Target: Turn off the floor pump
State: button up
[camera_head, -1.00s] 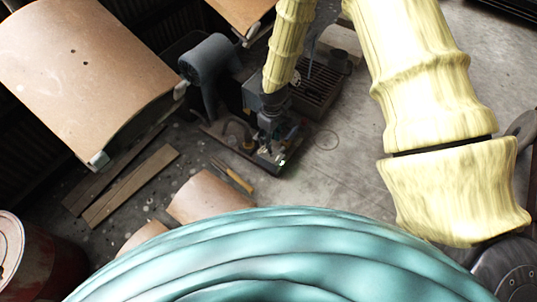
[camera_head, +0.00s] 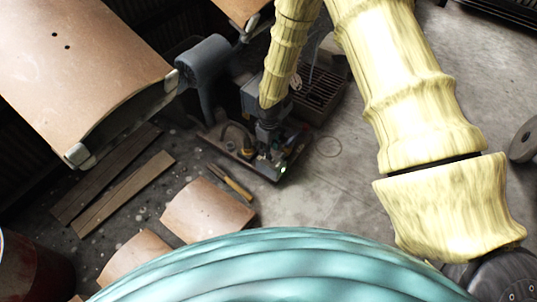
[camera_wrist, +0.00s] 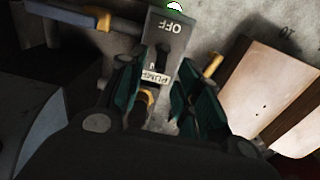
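The floor pump (camera_head: 238,138) sits on a dark base plate on the floor in the head view. In the wrist view a dark grey switch plate (camera_wrist: 168,35) reads OFF, upside down, with a pale PUMP label (camera_wrist: 158,76) below it. My gripper (camera_head: 270,157) reaches down over the right part of the pump base. In the wrist view my gripper (camera_wrist: 155,78) has its two dark green fingers apart, either side of the PUMP label. A small yellowish part (camera_wrist: 147,97) shows between them. I cannot tell whether the fingers touch anything, or the switch's position.
Brown curved panels (camera_head: 85,55) hang at the upper left. Another panel (camera_head: 207,208) lies on the floor near yellow-handled tools (camera_head: 232,182). Wooden planks (camera_head: 125,190) lie at left, above a red drum (camera_head: 30,270).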

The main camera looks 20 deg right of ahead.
jog(key=shift+f+b, duration=0.3)
jog(key=shift+f, duration=0.9)
grip_shut()
